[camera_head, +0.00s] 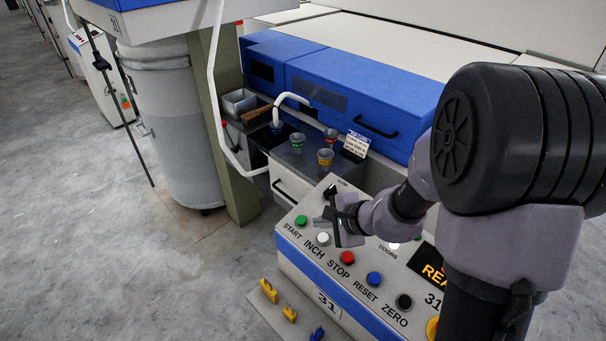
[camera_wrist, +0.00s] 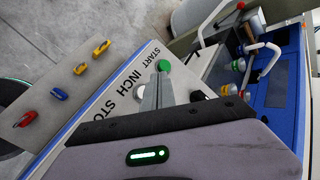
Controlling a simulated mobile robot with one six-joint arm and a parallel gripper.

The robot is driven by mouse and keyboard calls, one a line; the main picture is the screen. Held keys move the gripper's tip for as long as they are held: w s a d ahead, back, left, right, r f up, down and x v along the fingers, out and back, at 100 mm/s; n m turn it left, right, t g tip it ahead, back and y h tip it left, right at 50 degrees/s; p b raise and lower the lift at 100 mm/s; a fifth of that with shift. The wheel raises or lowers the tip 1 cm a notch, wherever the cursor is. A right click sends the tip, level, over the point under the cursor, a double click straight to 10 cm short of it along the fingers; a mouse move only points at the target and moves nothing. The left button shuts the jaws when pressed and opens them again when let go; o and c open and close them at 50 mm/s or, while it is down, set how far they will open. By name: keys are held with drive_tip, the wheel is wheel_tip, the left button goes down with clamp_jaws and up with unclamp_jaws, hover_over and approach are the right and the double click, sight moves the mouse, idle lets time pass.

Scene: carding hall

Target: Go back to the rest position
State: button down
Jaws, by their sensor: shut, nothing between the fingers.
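My gripper (camera_head: 326,219) is shut and empty above the control panel (camera_head: 291,228), near the START and INCH buttons. The green START button (camera_head: 301,221) and white INCH button (camera_head: 323,239) lie close to its tip in the head view. In the wrist view my gripper's closed fingers (camera_wrist: 158,93) point toward the green button (camera_wrist: 163,65). Whether the fingers touch the panel cannot be told. The red STOP button (camera_head: 348,258), blue RESET button (camera_head: 374,278) and black ZERO button (camera_head: 404,301) run along the panel to the right.
Behind the panel, small cups (camera_head: 325,156) and a sign (camera_head: 356,144) stand on a dark shelf before a blue machine cover (camera_head: 345,85). A tall grey can (camera_head: 180,130) stands left. The floor at left is clear.

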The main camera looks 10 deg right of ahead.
drive_tip(key=s+a+r+n+g+y, duration=0.1)
drive_tip(key=s+a+r+n, duration=0.25)
drive_tip(key=r, duration=0.25)
drive_tip(key=s+a+r+n+y, duration=0.1)
drive_tip(key=s+a+r+n, duration=0.2)
drive_tip(key=a+r, duration=0.15)
drive_tip(key=s+d+r+n+h, duration=0.2)
drive_tip(key=s+r+n, duration=0.1)
drive_tip(key=s, duration=0.5)
drive_tip(key=s+d+r+n+g+h, duration=0.1)
drive_tip(key=s+r+n+h, duration=0.1)
drive_tip(key=s, duration=0.7)
drive_tip(key=shift+d+r+n+h, duration=0.3)
drive_tip(key=shift+d+r+n, duration=0.1)
drive_tip(key=shift+r+n, duration=0.05)
drive_tip(key=shift+w, duration=0.1)
